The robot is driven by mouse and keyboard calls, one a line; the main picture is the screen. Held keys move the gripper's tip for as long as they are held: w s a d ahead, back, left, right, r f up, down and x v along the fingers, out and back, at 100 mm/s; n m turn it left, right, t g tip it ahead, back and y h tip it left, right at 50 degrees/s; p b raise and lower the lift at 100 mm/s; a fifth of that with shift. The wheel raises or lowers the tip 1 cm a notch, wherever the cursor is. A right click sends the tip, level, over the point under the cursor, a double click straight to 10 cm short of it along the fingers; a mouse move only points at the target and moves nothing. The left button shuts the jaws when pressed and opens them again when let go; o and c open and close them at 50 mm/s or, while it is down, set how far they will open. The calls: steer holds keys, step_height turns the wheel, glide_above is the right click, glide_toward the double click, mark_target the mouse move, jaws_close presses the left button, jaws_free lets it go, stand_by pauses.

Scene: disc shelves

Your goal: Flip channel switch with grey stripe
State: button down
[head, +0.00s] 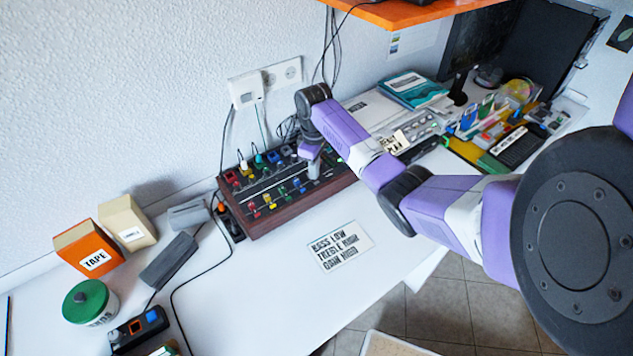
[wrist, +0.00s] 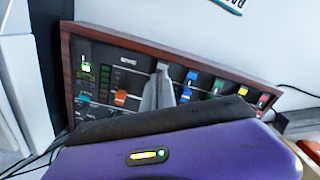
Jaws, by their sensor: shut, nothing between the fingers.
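The mixer panel (head: 305,211) is a dark face in a reddish wood case on the white desk. It also shows in the wrist view (wrist: 150,45), where its case edge crosses the frame. It carries rows of coloured switches, among them an orange one (wrist: 121,96), a blue one (wrist: 191,76) and a green one (wrist: 218,86). I cannot make out which switch has the grey stripe. My gripper (head: 313,175) points down at the right part of the panel. In the wrist view its grey fingers (wrist: 163,72) are shut and empty, close to the panel and hiding part of it. Contact cannot be told.
A printed label card (head: 341,246) lies in front of the mixer. An orange TAPE box (head: 90,249), a beige box (head: 127,222) and a green-lidded jar (head: 90,301) stand at left. An orange shelf (head: 415,12) hangs above.

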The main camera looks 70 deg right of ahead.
steer(key=shift+f, duration=0.2)
steer(key=shift+r, duration=0.15)
step_height(320, 180, up, 7)
steer(key=p, duration=0.6)
steer(key=shift+p, duration=0.4)
stand_by(0.3)
